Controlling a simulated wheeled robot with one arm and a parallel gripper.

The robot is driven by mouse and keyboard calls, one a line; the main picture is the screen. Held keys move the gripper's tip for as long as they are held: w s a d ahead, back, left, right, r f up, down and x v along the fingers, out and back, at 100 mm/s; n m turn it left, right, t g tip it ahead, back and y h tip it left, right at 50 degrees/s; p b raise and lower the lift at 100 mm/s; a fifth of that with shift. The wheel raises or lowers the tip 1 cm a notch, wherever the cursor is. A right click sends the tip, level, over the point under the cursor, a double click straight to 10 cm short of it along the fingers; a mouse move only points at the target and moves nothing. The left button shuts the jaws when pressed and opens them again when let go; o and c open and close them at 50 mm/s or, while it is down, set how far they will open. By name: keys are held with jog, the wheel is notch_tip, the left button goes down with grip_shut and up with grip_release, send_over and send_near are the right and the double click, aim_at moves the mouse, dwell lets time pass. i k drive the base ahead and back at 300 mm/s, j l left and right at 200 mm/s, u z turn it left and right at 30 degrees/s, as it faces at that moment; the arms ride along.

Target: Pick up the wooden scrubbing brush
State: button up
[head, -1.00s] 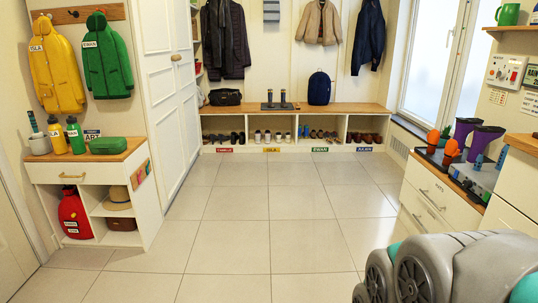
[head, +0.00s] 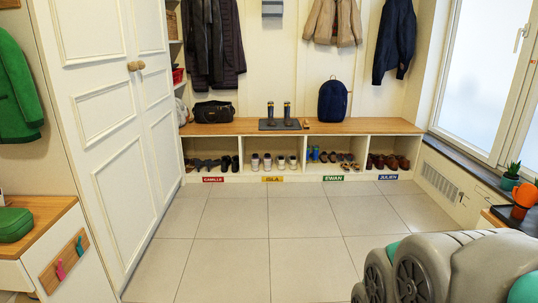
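I cannot pick out the wooden scrubbing brush for sure. A small brown item (head: 306,124) lies on the wooden bench top (head: 360,126), just right of a dark tray (head: 265,127); it is too small to tell what it is. Two dark upright items with light tops (head: 287,114) stand on the tray. Grey and teal links of my own arm fill the lower right corner of the head view. My gripper does not show.
A black bag (head: 214,112) and a navy backpack (head: 333,101) stand on the bench. Shoes fill the cubbies below. The tiled floor (head: 230,240) ahead is clear. A cabinet with a green case (head: 14,224) stands left; an orange pot (head: 524,196) is at right.

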aim_at(306, 124)
jog(key=i, duration=2.45)
jog(key=i+j, duration=0.1)
jog(key=i, duration=2.35)
jog(key=l+z, duration=0.05)
jog(key=l, duration=0.05)
